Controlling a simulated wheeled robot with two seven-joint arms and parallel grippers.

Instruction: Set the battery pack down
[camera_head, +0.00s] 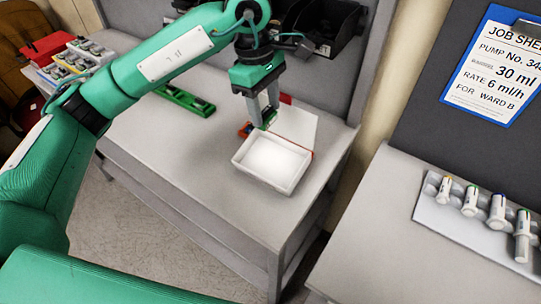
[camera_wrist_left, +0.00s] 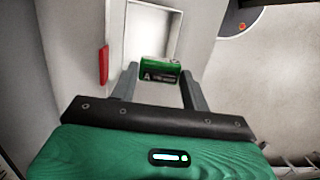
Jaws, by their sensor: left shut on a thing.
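My left gripper (camera_head: 263,110) points down over the table, behind the white tray in the head view. It is shut on a green battery pack (camera_head: 269,117), which is small and partly hidden by the fingers there. In the left wrist view the battery pack (camera_wrist_left: 160,70) sits between the fingertips, its green and dark face with a letter A toward the camera. The white tray (camera_head: 241,162) is shallow and looks empty; it also shows in the left wrist view (camera_wrist_left: 128,40), beyond the pack. I cannot tell whether the pack touches anything below. My right gripper is not in view.
A green holder (camera_head: 186,100) lies on the table (camera_head: 180,150) at left. A white panel (camera_head: 300,122) with red parts lies behind the tray. Dark bins (camera_head: 330,22) hang on the back wall. At right, another table holds several vials (camera_head: 470,200) under a job sheet (camera_head: 495,65).

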